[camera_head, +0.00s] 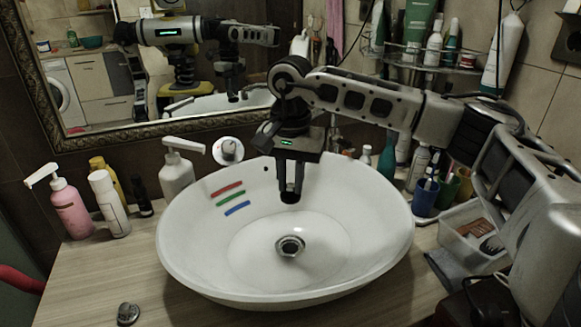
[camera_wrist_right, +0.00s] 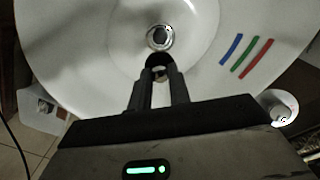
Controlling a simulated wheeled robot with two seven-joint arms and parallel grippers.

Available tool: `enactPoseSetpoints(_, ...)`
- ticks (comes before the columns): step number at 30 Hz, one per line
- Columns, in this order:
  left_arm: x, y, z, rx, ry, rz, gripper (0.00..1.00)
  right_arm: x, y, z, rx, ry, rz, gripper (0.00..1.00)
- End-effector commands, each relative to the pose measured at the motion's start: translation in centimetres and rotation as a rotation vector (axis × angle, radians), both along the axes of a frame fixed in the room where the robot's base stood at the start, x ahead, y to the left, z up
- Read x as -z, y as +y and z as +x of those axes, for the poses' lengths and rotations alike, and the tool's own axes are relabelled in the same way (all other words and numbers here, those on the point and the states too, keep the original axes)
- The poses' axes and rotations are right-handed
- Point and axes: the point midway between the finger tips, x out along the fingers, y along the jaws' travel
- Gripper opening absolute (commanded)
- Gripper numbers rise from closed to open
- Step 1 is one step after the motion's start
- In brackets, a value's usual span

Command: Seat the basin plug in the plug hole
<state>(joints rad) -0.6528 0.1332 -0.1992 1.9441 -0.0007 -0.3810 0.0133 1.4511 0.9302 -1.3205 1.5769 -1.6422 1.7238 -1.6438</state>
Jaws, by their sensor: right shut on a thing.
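The white basin (camera_head: 385,235) stands on the wooden counter. Its metal-ringed plug hole (camera_head: 290,246) is at the bottom and also shows in the right wrist view (camera_wrist_right: 160,38). My right gripper (camera_head: 290,194) points down over the basin, above and behind the hole. It is shut on a small dark round piece, which looks like the basin plug (camera_wrist_right: 158,60); the fingers partly hide it. In the wrist view the plug appears just below the hole, apart from it. My left gripper is not in view.
A small metal knob-like piece (camera_head: 128,313) lies on the counter front left. Bottles, including a pink pump bottle (camera_head: 70,208), stand left. A blue cup (camera_head: 425,197) and a clear plastic box (camera_head: 470,236) are right. A mirror (camera_head: 165,70) is behind.

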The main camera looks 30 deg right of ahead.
Motion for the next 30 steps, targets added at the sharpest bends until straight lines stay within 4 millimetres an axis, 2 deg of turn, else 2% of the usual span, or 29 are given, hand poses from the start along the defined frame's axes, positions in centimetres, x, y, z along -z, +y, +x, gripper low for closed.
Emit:
enactPoseSetpoints(1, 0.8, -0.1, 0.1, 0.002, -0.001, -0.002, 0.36, 1.2, 0.0, 0.0, 0.000, 0.001, -0.001, 0.00)
enactPoseSetpoints(9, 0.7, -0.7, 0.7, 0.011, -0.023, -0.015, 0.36, 3.6, 0.0, 0.0, 0.000, 0.001, -0.001, 0.00)
enactPoseSetpoints(24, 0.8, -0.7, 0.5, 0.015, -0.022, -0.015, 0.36, 4.2, 0.0, 0.0, 0.000, 0.001, -0.001, 0.00)
enactPoseSetpoints(25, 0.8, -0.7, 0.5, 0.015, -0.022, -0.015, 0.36, 4.2, 0.0, 0.0, 0.000, 0.001, -0.001, 0.27)
enactPoseSetpoints(27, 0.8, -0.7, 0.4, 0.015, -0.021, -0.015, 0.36, 4.2, 0.0, 0.0, 0.000, 0.001, -0.001, 0.44)
enactPoseSetpoints(30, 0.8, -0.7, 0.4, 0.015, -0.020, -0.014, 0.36, 4.2, 0.0, 0.0, 0.000, 0.001, -0.001, 0.44)
